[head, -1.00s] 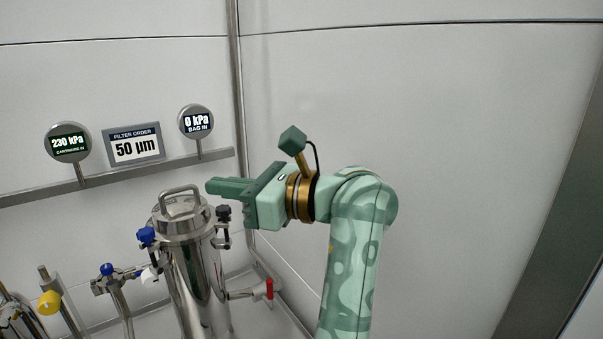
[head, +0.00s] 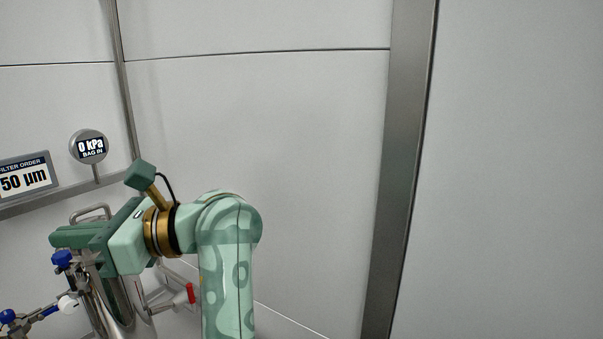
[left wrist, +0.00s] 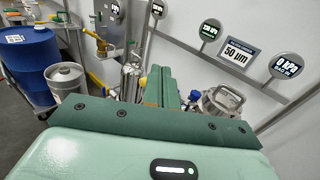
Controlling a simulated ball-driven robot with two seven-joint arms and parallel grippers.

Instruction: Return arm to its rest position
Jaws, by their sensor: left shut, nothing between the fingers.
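My left gripper (head: 72,236) is in the left part of the head view, its green fingers pointing left. It is shut and empty, and it covers part of the steel filter vessel (head: 118,305) behind it. In the left wrist view the shut fingers (left wrist: 161,88) point away from the camera. The vessel's lid with its handle (left wrist: 218,104) shows just right of them. I cannot tell how far the fingers are from the vessel. My right gripper is in neither view.
A red-handled valve (head: 190,293) sits beside the vessel. A gauge reading 0 kPa (head: 90,147) and a 50 µm sign (head: 24,178) are on a wall rail. A blue drum (left wrist: 30,60) and a steel keg (left wrist: 66,80) stand at left. The wall at right (head: 300,150) is bare.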

